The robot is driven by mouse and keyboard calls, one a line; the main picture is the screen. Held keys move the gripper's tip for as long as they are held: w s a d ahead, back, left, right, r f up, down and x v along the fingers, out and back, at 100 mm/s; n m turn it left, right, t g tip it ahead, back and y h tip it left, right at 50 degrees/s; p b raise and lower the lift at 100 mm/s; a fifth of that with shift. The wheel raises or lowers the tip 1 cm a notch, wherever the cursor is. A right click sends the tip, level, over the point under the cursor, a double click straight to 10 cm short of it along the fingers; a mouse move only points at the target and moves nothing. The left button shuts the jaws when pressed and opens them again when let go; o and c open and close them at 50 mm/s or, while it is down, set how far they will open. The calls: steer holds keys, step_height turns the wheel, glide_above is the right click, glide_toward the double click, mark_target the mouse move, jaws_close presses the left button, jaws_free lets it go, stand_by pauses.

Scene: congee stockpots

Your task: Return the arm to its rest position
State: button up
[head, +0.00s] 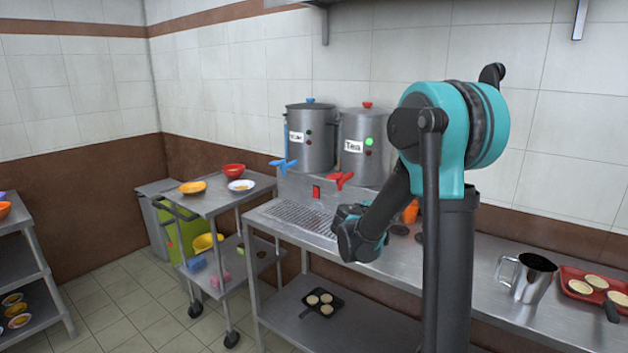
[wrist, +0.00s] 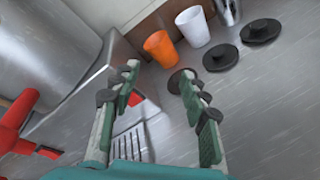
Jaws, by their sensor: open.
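My gripper (wrist: 160,98) is open and empty in the wrist view, its two fingers spread above the steel counter. In the head view my arm bends down over the counter, and the wrist hangs in front of the drip grate; the fingertips cannot be made out there. The counter (head: 412,265) runs along the wall under my arm. An orange cup (wrist: 160,48) and a white cup (wrist: 193,27) stand beyond the fingertips, apart from them.
Two stockpots, one (head: 310,140) with a blue tap and the tea pot (head: 362,147) with a red tap, stand behind the gripper. Black lids (wrist: 262,31) lie on the counter. A metal pitcher (head: 527,278) and a red tray (head: 570,274) are at right. A cart (head: 212,201) stands at left.

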steer(key=s+f+m+g+y, duration=0.1)
steer(key=s+f+m, duration=0.1)
steer(key=s+m, duration=0.1)
steer(key=s+f+m+g+y, duration=0.1)
steer(key=s+f+m+y, duration=0.1)
steer(key=s, duration=0.3)
steer(key=s+f+m+g+y, duration=0.1)
steer(key=s+f+m, duration=0.1)
steer(key=s+m, duration=0.2)
steer(key=shift+s+d+f+m+y, duration=0.1)
steer(key=shift+d+f+m+y, duration=0.15)
steer(key=shift+d+m+y, duration=0.2)
steer(key=s+a+f+m+g+y, duration=0.2)
steer(key=s+a+f+m, duration=0.1)
steer(key=s, duration=0.8)
steer(key=s+a+f+m+g+y, duration=0.2)
steer(key=s+f+m, duration=0.3)
steer(key=s, duration=0.5)
step_height(320, 180, down, 2)
steer(key=shift+s+a+f+y, duration=0.1)
steer(key=shift+s+a+y, duration=0.3)
steer(key=shift+a+y, duration=0.2)
